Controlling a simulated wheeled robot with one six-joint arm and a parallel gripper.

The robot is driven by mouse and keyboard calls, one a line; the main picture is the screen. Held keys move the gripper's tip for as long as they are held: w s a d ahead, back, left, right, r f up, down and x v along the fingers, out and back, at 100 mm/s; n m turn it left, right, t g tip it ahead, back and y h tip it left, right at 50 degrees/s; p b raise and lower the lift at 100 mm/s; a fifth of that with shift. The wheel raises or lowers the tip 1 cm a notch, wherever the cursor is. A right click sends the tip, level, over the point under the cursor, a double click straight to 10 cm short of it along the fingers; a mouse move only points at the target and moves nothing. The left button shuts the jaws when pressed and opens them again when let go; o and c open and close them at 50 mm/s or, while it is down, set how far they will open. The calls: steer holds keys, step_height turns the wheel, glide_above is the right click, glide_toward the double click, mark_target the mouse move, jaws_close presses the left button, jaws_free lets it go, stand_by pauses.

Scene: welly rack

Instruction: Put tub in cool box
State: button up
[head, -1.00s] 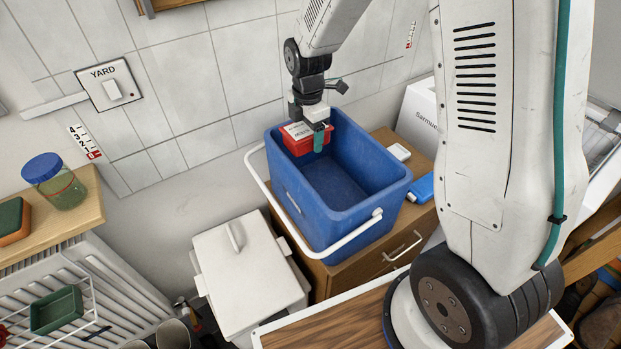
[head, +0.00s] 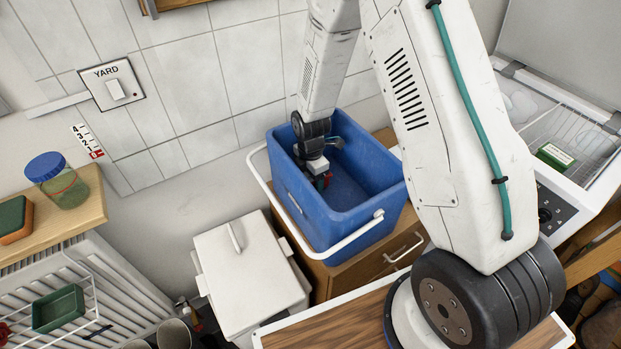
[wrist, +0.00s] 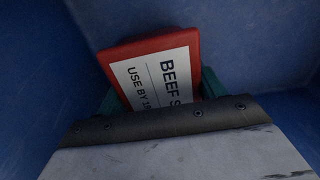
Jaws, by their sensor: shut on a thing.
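The blue cool box (head: 365,226) stands open on a wooden cabinet, with its white handle swung down at the side. My gripper (head: 324,181) is down inside the box, below its rim. It is shut on the red tub (wrist: 150,45), whose white label reads "BEEF S…" and "USE BY…" in the wrist view. In the head view only a sliver of the tub shows under my gripper. Blue box walls surround the tub in the wrist view (wrist: 250,40). I cannot tell whether the tub touches the box floor.
A white lidded bin (head: 248,262) stands left of the cabinet (head: 378,265). An open white chest with a wire basket and a green pack (head: 555,156) is at the right. A jar (head: 57,180) sits on the left shelf. The box's rim and walls stand close around my gripper.

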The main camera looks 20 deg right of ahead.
steer(key=shift+f, duration=0.2)
steer(key=o, duration=1.3)
steer(key=shift+r, duration=0.15)
step_height(320, 180, up, 12)
steer(key=shift+r, duration=0.1)
steer(key=s+d+r+m, duration=0.1)
steer(key=s+r+m, duration=0.45)
steer(key=r, duration=0.45)
steer(key=s+d+r+m, duration=0.1)
steer(key=s+r+m, duration=0.5)
steer(key=r, duration=0.4)
steer(key=s+r+m, duration=0.2)
steer(key=s+m, duration=0.1)
steer(key=s, duration=0.3)
steer(key=s+r+m, duration=0.2)
steer(key=s, duration=0.4)
steer(key=s+d+r+m+t, duration=0.1)
steer(key=s+r+m, duration=0.1)
steer(key=s, duration=0.4)
steer(key=shift+s+r+m, duration=0.2)
steer(key=shift+s+m, duration=0.1)
steer(key=shift+m, duration=0.55)
